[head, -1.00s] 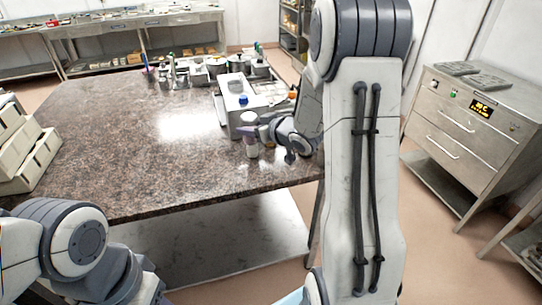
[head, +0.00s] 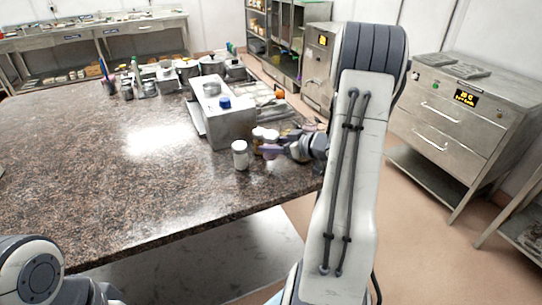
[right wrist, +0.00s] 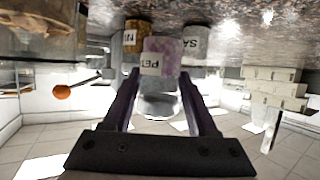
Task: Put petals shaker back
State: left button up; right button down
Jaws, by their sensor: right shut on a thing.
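The petals shaker (right wrist: 160,58), pinkish-purple with a label reading "PET", is between the fingers of my right gripper (right wrist: 160,108). The right wrist view is upside down, so the shaker is upright; its base seems slightly above the table. In the head view my right gripper (head: 275,149) is shut on it near the table's right edge, partly hiding it. A white shaker labelled "SA" (right wrist: 194,45) stands beside it; it also shows in the head view (head: 240,156). A brown shaker labelled "NI" (right wrist: 137,36) stands on the other side. My left gripper is out of view.
A metal box (head: 232,127) with a blue knob stands just behind the shakers. Pots and bottles (head: 165,78) crowd the table's far end. The brown stone table (head: 120,190) is clear at the front and left. A steel drawer cabinet (head: 450,125) stands at right.

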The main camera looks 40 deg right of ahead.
aim_at(272, 155)
jog(key=shift+f, duration=1.7)
jog(key=shift+a+f, duration=0.1)
jog(key=shift+f, duration=0.15)
jog(key=shift+c, duration=0.9)
grip_release()
